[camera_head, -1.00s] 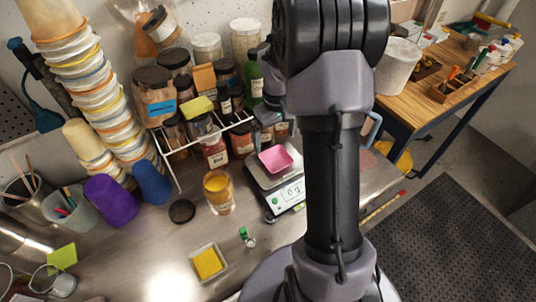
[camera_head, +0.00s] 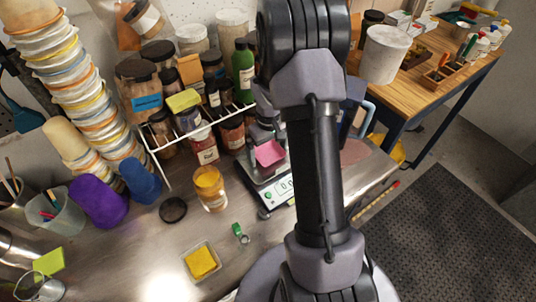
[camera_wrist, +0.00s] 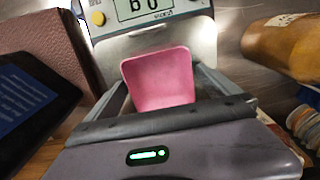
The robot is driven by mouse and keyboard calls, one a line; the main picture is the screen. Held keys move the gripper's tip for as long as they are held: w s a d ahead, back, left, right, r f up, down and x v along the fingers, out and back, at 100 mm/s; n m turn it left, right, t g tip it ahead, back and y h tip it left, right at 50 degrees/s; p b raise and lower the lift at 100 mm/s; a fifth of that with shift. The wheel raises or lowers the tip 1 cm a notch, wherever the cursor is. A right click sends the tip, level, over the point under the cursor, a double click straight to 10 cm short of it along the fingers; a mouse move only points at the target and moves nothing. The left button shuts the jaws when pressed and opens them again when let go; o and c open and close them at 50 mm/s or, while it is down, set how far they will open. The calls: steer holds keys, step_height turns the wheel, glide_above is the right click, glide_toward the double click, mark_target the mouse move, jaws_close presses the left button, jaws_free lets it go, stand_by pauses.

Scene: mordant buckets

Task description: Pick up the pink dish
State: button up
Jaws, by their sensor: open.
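The pink dish (camera_head: 270,153) is a small square dish on the scale (camera_head: 276,192). In the wrist view the dish (camera_wrist: 158,80) sits in the middle, between the fingers of my gripper (camera_wrist: 165,88), with the scale's display (camera_wrist: 145,8) beyond it. My gripper is open, with one finger on each side of the dish. I cannot tell whether either finger touches it. In the head view my gripper (camera_head: 264,134) is just behind the dish, and my arm hides part of the bench to the right.
A wire rack (camera_head: 200,130) with several jars stands behind and left of the scale. An open amber jar (camera_head: 210,187), a dark lid (camera_head: 173,210), a small green-capped vial (camera_head: 240,233) and a tray of yellow powder (camera_head: 201,262) are on the bench. Clear metal lies between them.

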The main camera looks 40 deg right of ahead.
mark_target(269, 158)
steer(key=shift+f, duration=0.1)
steer(key=shift+c, duration=0.4)
steer(key=c, duration=1.3)
steer(key=shift+r, duration=0.4)
steer(key=r, duration=0.1)
steer(key=r+p, duration=0.1)
steer(key=r, duration=0.1)
steer(key=shift+s+a+r, duration=0.15)
steer(key=shift+s, duration=0.2)
steer(key=s+a, duration=0.2)
steer(key=s, duration=0.2)
steer(key=s+a, duration=0.2)
steer(key=s, duration=0.3)
steer(key=s+a+r, duration=0.1)
steer(key=s+a, duration=0.1)
steer(key=s, duration=0.2)
steer(key=shift+s+a+r+p, duration=0.1)
steer(key=shift+s+a+p, duration=0.25)
steer(key=shift+a, duration=0.05)
